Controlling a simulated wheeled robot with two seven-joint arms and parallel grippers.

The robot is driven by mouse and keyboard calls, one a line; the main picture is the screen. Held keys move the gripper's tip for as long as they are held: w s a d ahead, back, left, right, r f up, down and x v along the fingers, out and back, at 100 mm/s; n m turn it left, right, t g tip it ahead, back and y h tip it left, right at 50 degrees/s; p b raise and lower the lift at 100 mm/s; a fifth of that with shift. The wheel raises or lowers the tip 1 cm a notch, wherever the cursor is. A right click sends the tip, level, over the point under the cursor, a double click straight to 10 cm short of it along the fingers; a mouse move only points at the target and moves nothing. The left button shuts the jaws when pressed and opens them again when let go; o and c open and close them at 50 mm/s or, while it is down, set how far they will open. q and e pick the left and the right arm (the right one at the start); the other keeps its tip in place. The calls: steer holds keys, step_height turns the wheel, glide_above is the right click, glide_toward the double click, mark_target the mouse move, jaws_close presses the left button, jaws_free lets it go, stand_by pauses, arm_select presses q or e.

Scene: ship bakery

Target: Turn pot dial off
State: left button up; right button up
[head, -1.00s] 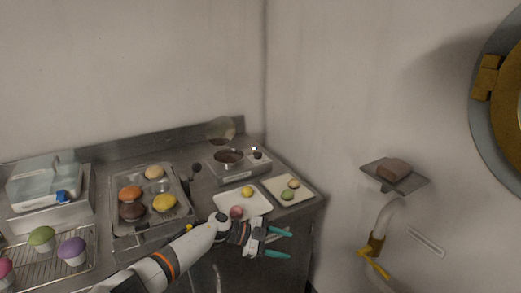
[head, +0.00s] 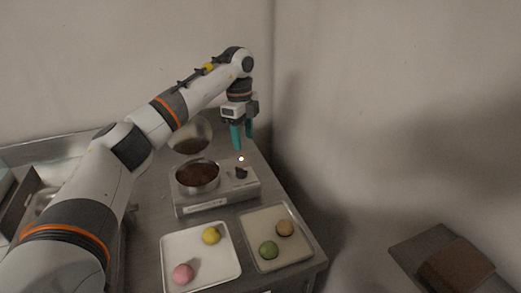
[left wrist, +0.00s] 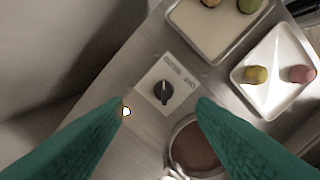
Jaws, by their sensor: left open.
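The pot dial is a small black knob (head: 241,173) on the right side of the steel warmer (head: 214,201). In the left wrist view the dial (left wrist: 163,92) sits on a pale square plate with small lettering, too blurred to read. A pot of dark brown filling (head: 197,175) sits on the warmer left of the dial. A small light (head: 241,159) glows just behind the dial. My left gripper (head: 242,146) points down above and behind the dial, open and empty, its teal fingers apart from the knob. My right gripper is not in view.
A round lid-like disc (head: 190,137) stands behind the pot. Two pale trays with macarons, the left one (head: 196,248) and the right one (head: 276,250), lie in front. A wall is close on the right. A shelf (head: 415,250) holds a brown block.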

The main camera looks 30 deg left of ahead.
mark_target(241, 169)
arm_select(q)
steer(key=f, duration=0.1)
steer(key=s+f+p, duration=0.1)
steer(key=shift+s+a+f+y, duration=0.2)
steer(key=shift+a+f+y, duration=0.1)
steer(key=shift+a+f, duration=0.1)
steer(key=f, duration=0.2)
steer(key=f+p, duration=0.1)
steer(key=f, duration=0.4)
steer(key=shift+w+f, duration=0.25)
steer(key=shift+w, duration=0.05)
steer(key=shift+d, duration=0.1)
steer(key=shift+c, duration=0.5)
steer(key=c, duration=0.9)
